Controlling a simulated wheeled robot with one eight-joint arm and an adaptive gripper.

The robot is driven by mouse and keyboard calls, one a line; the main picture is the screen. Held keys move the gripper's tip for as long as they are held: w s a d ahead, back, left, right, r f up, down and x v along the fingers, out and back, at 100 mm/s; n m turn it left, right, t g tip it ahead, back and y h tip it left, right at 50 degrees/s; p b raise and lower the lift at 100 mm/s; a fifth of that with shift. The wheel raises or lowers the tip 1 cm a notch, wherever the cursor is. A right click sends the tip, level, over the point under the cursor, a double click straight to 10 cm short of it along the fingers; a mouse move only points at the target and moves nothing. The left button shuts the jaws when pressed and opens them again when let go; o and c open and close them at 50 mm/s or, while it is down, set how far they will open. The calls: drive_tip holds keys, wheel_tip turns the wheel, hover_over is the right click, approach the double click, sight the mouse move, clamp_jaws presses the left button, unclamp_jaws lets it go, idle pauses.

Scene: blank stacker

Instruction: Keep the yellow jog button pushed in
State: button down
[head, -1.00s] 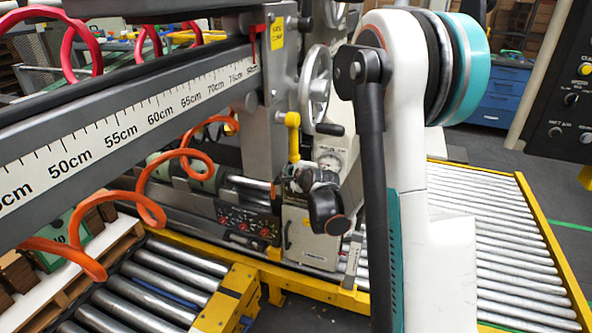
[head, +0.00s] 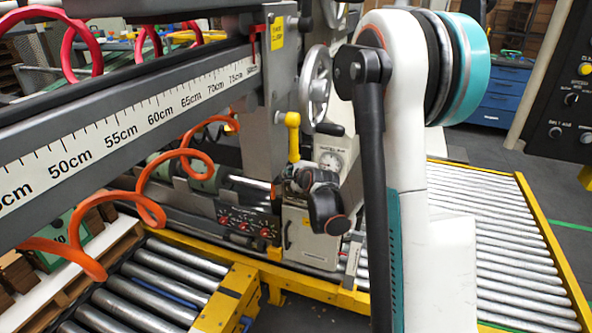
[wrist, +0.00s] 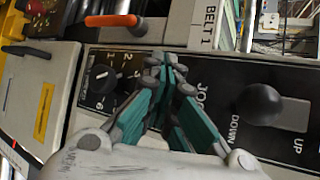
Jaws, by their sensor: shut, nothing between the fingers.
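In the wrist view my gripper (wrist: 168,65) is shut, with its teal-sided fingers pressed together and nothing between them. Its tips lie over a dark control panel (wrist: 215,82), just beside a partly covered label that begins "JO". No yellow button shows on that panel; the fingers hide part of it. I cannot tell whether the tips touch the panel. In the head view a yellow button (head: 587,69) shows at the right edge on a black panel; I cannot tell whether it is the jog button. My fingers are not clear in the head view.
A numbered black knob (wrist: 103,78) is left of the fingers, and a black DOWN/UP lever (wrist: 258,104) is to the right. An orange-handled lever (wrist: 112,20) is above, near a "BELT 1" label (wrist: 210,24). Roller conveyors (head: 490,240) flank the machine in the head view.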

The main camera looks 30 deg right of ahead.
idle(0.6)
drive_tip(key=shift+s+a, duration=0.6)
drive_tip(key=shift+a, duration=0.15)
drive_tip(key=shift+s+a, duration=0.75)
drive_tip(key=shift+a, duration=0.25)
drive_tip(key=shift+s+a, duration=0.75)
drive_tip(key=shift+a, duration=0.2)
